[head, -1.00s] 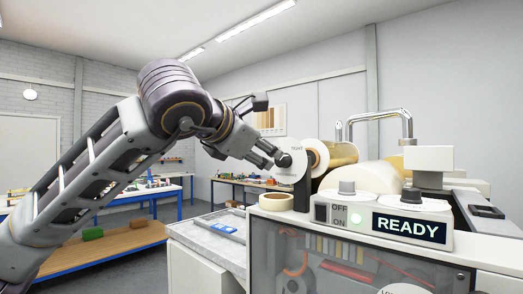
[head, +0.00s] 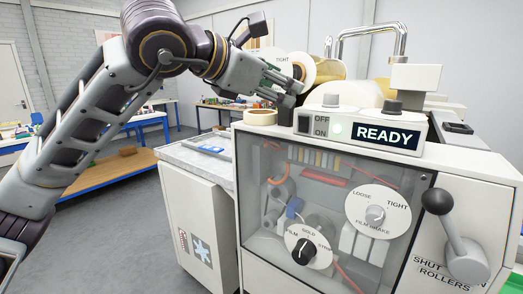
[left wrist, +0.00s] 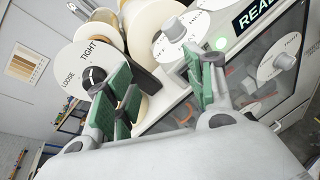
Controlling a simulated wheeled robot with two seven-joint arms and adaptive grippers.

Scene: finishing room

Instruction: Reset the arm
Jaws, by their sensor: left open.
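My left arm comes in from the left in the head view. My left gripper (head: 292,78) is in front of the white TIGHT/LOOSE dial at the top left of the machine (head: 225,180). In the left wrist view the gripper (left wrist: 160,88) has its green-padded fingers spread apart with nothing held between them. The dial (left wrist: 78,62) is beyond the fingers at the left, and its black knob partly shows behind a finger. In the head view the gripper covers part of the dial (head: 272,58). My right gripper is in neither view.
The machine carries a READY display (head: 387,136), an OFF/ON switch (head: 312,125) and a lever (head: 455,235) at the right. A tape roll (head: 260,117) lies on its top. Rolls and a metal rail stand behind. Open floor (head: 110,230) lies at the left.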

